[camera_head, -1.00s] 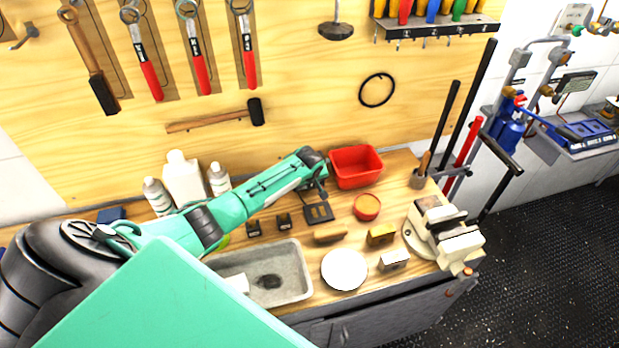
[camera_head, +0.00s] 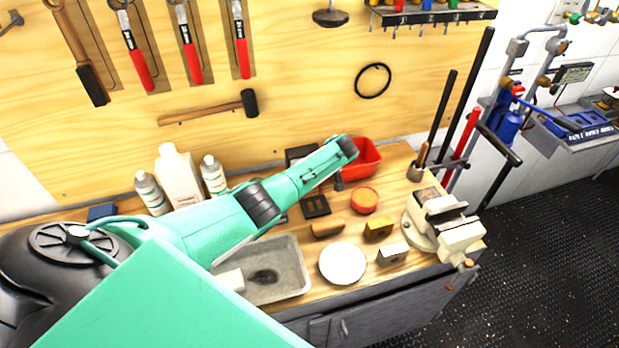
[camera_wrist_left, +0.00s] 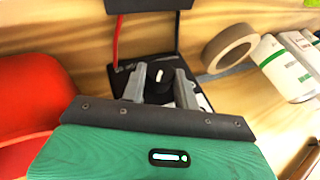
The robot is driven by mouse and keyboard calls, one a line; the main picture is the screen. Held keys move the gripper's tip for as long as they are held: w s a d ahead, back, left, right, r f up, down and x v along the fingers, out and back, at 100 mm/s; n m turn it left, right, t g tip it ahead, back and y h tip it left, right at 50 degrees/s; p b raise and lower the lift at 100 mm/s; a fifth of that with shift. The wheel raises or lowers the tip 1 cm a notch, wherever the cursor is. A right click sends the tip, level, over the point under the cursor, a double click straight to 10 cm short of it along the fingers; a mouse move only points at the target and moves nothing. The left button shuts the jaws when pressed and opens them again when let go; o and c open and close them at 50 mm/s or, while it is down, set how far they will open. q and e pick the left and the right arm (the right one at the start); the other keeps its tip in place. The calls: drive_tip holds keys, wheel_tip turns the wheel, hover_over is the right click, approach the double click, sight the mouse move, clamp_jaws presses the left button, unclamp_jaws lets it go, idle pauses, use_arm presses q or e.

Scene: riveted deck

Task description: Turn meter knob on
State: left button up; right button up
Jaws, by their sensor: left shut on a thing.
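In the left wrist view the black meter (camera_wrist_left: 184,58) lies in front of the camera, with a dark knob (camera_wrist_left: 158,73) that carries a white pointer mark. The two grey fingers of my left gripper (camera_wrist_left: 160,83) stand on either side of the knob and are shut on it. The lower part of the meter is hidden behind the gripper. In the head view a dark box edge (camera_head: 298,154), likely the meter, shows behind my left forearm, which hides most of it. My right gripper is in neither view.
A red bin (camera_head: 367,157) stands close to the right of my left wrist. White bottles (camera_head: 180,178) stand left of the forearm.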

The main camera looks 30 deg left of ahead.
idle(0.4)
use_arm(q)
drive_tip(key=o, duration=1)
drive_tip(key=shift+c, duration=0.2)
drive_tip(key=b+v, duration=0.3)
drive_tip(key=v, duration=1)
drive_tip(key=shift+d+r, duration=0.2)
drive_tip(key=shift+r, duration=0.1)
drive_tip(key=shift+w, duration=0.1)
